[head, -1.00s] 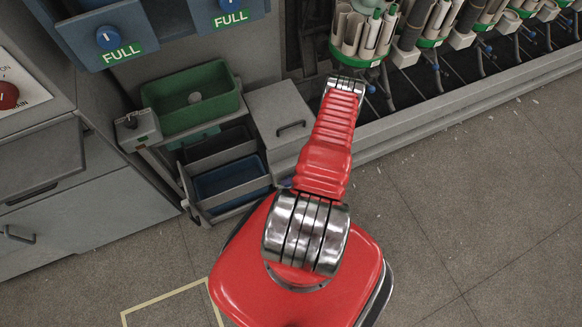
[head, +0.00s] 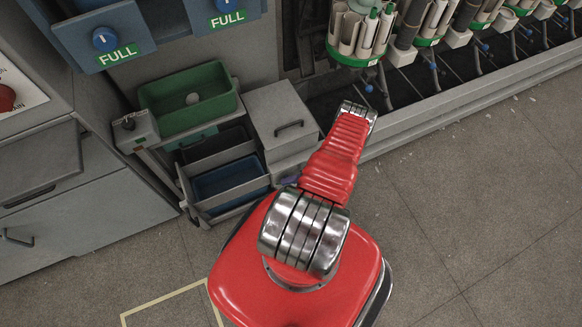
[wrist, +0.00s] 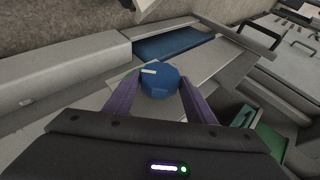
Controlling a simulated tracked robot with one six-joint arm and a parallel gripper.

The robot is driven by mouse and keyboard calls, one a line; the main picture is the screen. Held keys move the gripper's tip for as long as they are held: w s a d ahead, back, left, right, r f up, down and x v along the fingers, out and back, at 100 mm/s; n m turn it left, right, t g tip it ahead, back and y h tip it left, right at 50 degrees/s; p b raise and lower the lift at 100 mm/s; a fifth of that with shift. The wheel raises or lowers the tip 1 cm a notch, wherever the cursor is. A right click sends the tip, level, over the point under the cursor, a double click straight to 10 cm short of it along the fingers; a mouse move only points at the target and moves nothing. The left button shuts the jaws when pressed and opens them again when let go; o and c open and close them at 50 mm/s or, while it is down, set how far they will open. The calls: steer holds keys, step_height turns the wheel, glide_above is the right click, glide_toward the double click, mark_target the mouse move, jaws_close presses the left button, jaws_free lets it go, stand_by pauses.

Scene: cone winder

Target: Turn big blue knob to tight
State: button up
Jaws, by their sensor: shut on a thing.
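The big blue knob (wrist: 161,84) is in the middle of the wrist view, with a pale pointer mark on its rim towards the left. My gripper (wrist: 159,87) has its two purple fingers on either side of the knob, shut on it. No "tight" marking can be read around the knob. In the head view my red arm hides the knob and the gripper's fingers.
In the head view, a green tray (head: 190,98), a blue bin (head: 229,177) and a grey box with a handle (head: 282,118) stand left of the arm. Bobbin holders (head: 362,30) hang above it. The floor at right is clear.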

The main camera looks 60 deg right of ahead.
steer(key=shift+f+t+y, duration=0.15)
steer(key=shift+t+y, duration=0.25)
steer(key=shift+y, duration=0.2)
stand_by(0.3)
steer(key=o, duration=1)
steer(key=shift+d, duration=0.1)
steer(key=shift+s, duration=0.1)
steer(key=v, duration=1.3)
steer(key=shift+s+d, duration=0.15)
steer(key=shift+s, duration=0.1)
